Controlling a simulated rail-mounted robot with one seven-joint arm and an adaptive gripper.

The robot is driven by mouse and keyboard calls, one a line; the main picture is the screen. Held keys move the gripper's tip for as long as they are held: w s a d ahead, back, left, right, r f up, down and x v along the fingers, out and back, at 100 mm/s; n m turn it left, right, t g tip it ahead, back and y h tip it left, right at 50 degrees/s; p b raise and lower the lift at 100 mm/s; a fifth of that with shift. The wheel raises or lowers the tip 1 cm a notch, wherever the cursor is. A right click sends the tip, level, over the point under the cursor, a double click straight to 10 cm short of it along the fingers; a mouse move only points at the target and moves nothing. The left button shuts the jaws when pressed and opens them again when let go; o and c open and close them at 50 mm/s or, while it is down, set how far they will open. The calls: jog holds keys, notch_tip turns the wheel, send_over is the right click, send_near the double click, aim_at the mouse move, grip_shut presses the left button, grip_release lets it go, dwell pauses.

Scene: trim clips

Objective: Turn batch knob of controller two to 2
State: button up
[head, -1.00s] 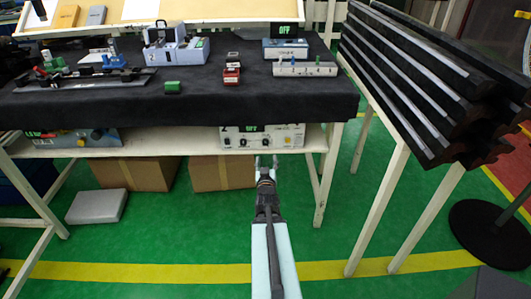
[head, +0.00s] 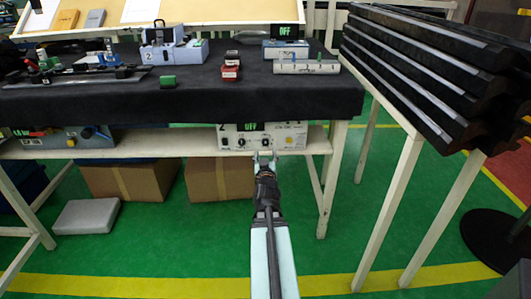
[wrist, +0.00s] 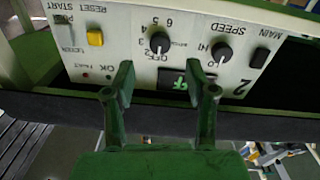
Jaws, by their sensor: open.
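Controller two (head: 290,131) is a white box marked 2 on the shelf under the bench; its small screen (head: 251,127) reads OFF in green. In the wrist view its panel (wrist: 115,43) appears upside down. The black batch knob (wrist: 159,43) has a dial marked OFF and numbers up to 6; its exact setting is hard to tell. The black speed knob (wrist: 222,52) sits beside it, right in the picture. My gripper (head: 264,156) is open and empty in front of the panel. In the wrist view its fingers (wrist: 158,78) are apart, touching no knob, and partly cover the screen.
The panel also has a yellow button (wrist: 95,38) and a dark main switch (wrist: 260,57). The bench top with its black cloth (head: 120,98) overhangs the shelf. Another device (head: 60,138) stands at the shelf's left.

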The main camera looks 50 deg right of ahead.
aim_at(265, 144)
jog(key=x, duration=0.7)
jog(key=shift+b, duration=0.35)
grip_shut()
